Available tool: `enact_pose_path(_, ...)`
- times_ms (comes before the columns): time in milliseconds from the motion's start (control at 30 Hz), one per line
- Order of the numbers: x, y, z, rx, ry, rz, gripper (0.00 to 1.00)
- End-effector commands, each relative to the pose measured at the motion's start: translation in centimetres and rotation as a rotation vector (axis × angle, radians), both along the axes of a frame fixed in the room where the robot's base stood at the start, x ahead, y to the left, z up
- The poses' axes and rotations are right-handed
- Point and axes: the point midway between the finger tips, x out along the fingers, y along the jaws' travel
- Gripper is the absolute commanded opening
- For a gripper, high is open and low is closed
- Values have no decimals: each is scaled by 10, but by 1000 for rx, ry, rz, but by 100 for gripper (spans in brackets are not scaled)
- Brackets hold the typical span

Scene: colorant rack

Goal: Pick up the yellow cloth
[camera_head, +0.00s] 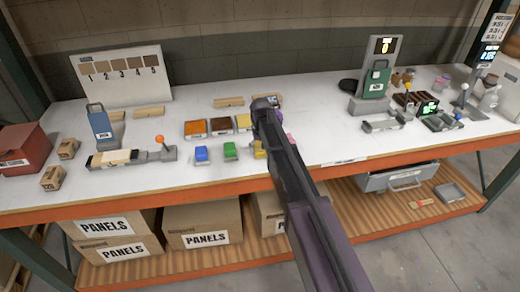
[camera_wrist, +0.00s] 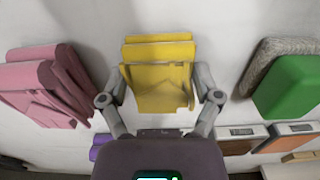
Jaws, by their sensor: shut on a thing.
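The yellow cloth (camera_wrist: 158,82) is a folded stack in the middle of the wrist view. My gripper (camera_wrist: 160,92) has one finger on each side of it and is shut on it. In the head view, part of the yellow cloth (camera_head: 259,149) shows just left of my arm, near the front of the white table. The arm hides my gripper's fingertips there. I cannot tell whether the cloth is clear of the table.
A folded pink cloth (camera_wrist: 45,85) lies left and a green one (camera_wrist: 288,88) right in the wrist view. A blue cloth (camera_head: 201,154) and colour trays (camera_head: 195,128) are close by. The table front between arm and right-hand devices is mostly clear.

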Motion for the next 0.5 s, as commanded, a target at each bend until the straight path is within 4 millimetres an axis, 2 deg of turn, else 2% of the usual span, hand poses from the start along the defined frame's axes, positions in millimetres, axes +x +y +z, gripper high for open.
enact_pose_path(267,0,0,7,0,0,0,41)
enact_pose_path(500,0,0,24,0,0,1,41)
